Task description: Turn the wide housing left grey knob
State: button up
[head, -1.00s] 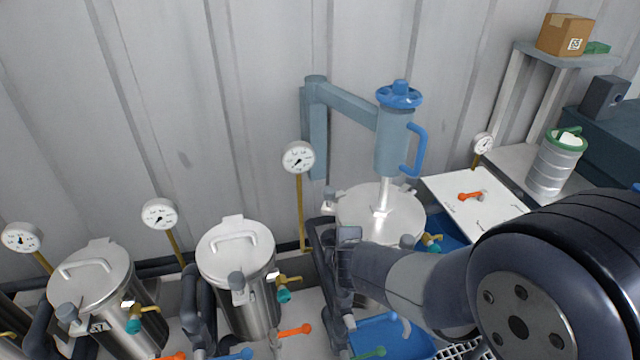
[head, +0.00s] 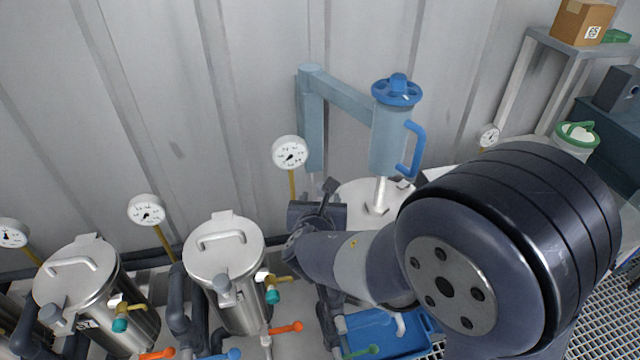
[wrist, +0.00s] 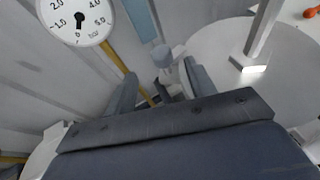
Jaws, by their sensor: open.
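The wide housing (head: 350,193) is a broad steel vessel with a flat lid, partly behind my arm in the head view. Its lid also fills the upper right of the wrist view (wrist: 215,50). A small grey knob (wrist: 162,56) shows in the wrist view beside the lid's left edge. It appears in line with the gap between my fingers; contact is not visible. My gripper (wrist: 160,70) is open, with one finger on each side of that gap. In the head view my gripper (head: 328,190) is at the housing's left side and hides the knob.
A gauge (head: 290,153) on a brass stem stands close left of my gripper. A blue-grey mixer (head: 390,140) rises above the housing. A narrower steel vessel (head: 226,245) stands to the left. A blue tray (head: 385,335) lies below my arm.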

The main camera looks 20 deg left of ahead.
jog(key=p+x, duration=0.1)
jog(key=x, duration=0.7)
jog(key=shift+w+a+f, duration=0.1)
jog(key=shift+w+f, duration=0.1)
jog(key=shift+w, duration=0.15)
jog(key=shift+c, duration=0.5)
jog(key=c, duration=0.9)
jog(key=shift+o, duration=0.2)
